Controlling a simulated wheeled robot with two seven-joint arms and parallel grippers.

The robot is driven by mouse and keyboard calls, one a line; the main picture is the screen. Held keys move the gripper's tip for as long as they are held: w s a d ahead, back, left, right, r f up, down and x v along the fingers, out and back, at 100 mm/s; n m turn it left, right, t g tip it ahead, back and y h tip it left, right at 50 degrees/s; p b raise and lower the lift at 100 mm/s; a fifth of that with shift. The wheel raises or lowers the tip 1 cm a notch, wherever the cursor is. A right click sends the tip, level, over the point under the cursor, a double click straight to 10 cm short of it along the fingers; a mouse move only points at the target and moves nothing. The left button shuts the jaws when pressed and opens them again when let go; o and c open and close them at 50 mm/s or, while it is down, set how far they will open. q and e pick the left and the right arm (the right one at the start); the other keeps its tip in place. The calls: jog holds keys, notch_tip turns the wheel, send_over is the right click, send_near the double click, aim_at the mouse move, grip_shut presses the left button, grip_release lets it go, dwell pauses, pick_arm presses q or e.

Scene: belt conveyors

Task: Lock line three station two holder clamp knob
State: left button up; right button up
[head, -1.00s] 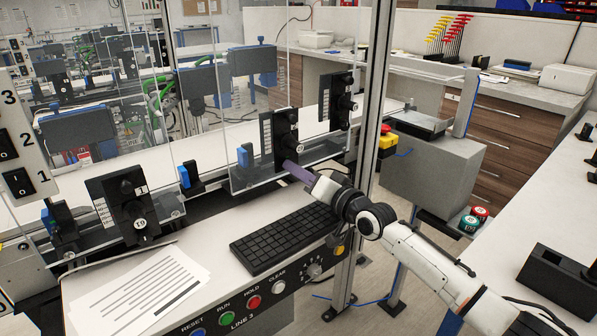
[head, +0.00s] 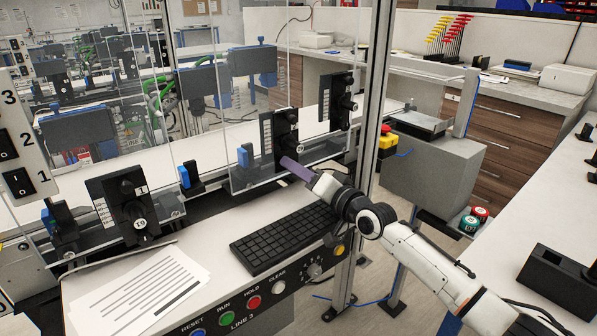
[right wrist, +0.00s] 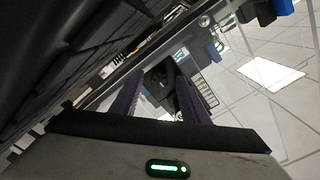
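A black clamp unit with a round knob (head: 289,143) stands in the middle of the row behind the clear guard, with a white-marked scale plate beside it. My right gripper (head: 287,163), with purple fingers, reaches up to just below this knob from the lower right. In the right wrist view, the two purple fingers (right wrist: 165,95) stand apart, one on each side of a dark knob-like part (right wrist: 160,78). I cannot tell whether they touch it. My left gripper is not in view.
Similar clamp units stand at the left (head: 135,210) and further right (head: 340,100). A clear guard panel (head: 250,175) is close to my fingers.

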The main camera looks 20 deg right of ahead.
jog(key=v, duration=1)
jog(key=shift+s+p, duration=0.2)
jog(key=shift+p, duration=0.1)
